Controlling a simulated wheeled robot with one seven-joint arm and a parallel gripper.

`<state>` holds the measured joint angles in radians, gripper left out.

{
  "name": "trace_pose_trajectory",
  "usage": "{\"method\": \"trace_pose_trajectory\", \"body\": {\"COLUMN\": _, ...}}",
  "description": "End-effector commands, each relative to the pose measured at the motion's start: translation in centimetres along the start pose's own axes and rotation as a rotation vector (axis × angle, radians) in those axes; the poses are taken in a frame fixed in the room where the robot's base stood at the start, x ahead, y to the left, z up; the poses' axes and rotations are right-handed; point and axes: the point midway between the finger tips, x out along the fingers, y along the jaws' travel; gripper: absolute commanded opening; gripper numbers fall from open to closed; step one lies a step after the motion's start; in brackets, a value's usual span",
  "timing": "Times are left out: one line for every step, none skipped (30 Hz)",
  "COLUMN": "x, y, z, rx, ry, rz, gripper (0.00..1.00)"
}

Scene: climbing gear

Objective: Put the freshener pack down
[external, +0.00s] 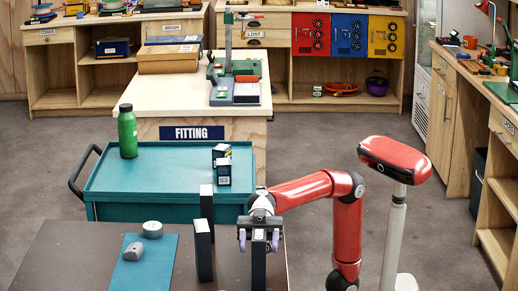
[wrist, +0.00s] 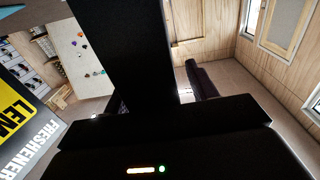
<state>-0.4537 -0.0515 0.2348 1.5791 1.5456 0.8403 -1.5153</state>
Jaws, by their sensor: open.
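My gripper (external: 258,238) is low over the dark table at the front in the external view, its purple-tipped fingers open. A tall dark box (external: 258,268) stands upright between and below the fingers; its foot is at the picture's lower edge, and I cannot tell if a finger touches it. In the wrist view the freshener pack (wrist: 22,120) shows close up at the left edge, with a yellow panel reading "LEM" and the word "FRESHENER"; the rest is cut off. I cannot tell for certain that these are the same pack. Black shapes fill the wrist view's middle.
Similar tall boxes (external: 203,250) (external: 207,204) stand left of my gripper. A teal mat (external: 135,275) with grey round pieces (external: 152,229) lies farther left. Behind is a teal cart (external: 110,175) with a green bottle (external: 127,132) and small dark boxes (external: 222,172).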

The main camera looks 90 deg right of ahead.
Motion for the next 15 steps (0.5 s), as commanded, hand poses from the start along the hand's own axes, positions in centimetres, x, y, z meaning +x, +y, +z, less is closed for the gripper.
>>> {"method": "trace_pose_trajectory", "body": {"x": 0.18, "y": -0.02, "z": -0.03, "rx": 0.0, "ry": 0.0, "rz": -0.001, "gripper": 0.57}}
{"method": "trace_pose_trajectory", "body": {"x": 0.22, "y": -0.02, "z": -0.02, "rx": 0.0, "ry": 0.0, "rz": 0.0, "gripper": 0.57}}
{"method": "trace_pose_trajectory", "body": {"x": 0.22, "y": -0.02, "z": 0.0, "rx": 0.0, "ry": 0.0, "rz": 0.0, "gripper": 0.57}}
{"method": "trace_pose_trajectory", "body": {"x": 0.21, "y": -0.02, "z": 0.01, "rx": 0.0, "ry": 0.0, "rz": 0.0, "gripper": 0.57}}
{"method": "trace_pose_trajectory", "body": {"x": 0.2, "y": -0.02, "z": 0.02, "rx": 0.0, "ry": 0.0, "rz": 0.0, "gripper": 0.57}}
{"method": "trace_pose_trajectory", "body": {"x": 0.19, "y": -0.01, "z": 0.03, "rx": 0.0, "ry": 0.0, "rz": 0.0, "gripper": 0.57}}
{"method": "trace_pose_trajectory", "body": {"x": 0.19, "y": -0.01, "z": 0.03, "rx": 0.0, "ry": 0.0, "rz": 0.0, "gripper": 0.57}}
{"method": "trace_pose_trajectory", "body": {"x": 0.19, "y": -0.01, "z": 0.03, "rx": 0.0, "ry": 0.0, "rz": 0.0, "gripper": 0.53}}
{"method": "trace_pose_trajectory", "body": {"x": 0.18, "y": -0.01, "z": 0.03, "rx": 0.0, "ry": 0.0, "rz": 0.0, "gripper": 0.48}}
{"method": "trace_pose_trajectory", "body": {"x": 0.18, "y": 0.0, "z": 0.04, "rx": 0.0, "ry": 0.0, "rz": 0.0, "gripper": 0.44}}
{"method": "trace_pose_trajectory", "body": {"x": 0.18, "y": -0.01, "z": 0.04, "rx": 0.0, "ry": 0.0, "rz": 0.0, "gripper": 0.4}}
{"method": "trace_pose_trajectory", "body": {"x": 0.17, "y": 0.0, "z": 0.04, "rx": 0.0, "ry": 0.0, "rz": 0.0, "gripper": 0.35}}
{"method": "trace_pose_trajectory", "body": {"x": 0.17, "y": 0.0, "z": 0.04, "rx": 0.0, "ry": 0.0, "rz": 0.0, "gripper": 0.31}}
{"method": "trace_pose_trajectory", "body": {"x": 0.17, "y": 0.0, "z": 0.04, "rx": 0.0, "ry": 0.0, "rz": 0.0, "gripper": 0.27}}
{"method": "trace_pose_trajectory", "body": {"x": 0.16, "y": 0.0, "z": 0.04, "rx": 0.0, "ry": 0.0, "rz": 0.0, "gripper": 0.22}}
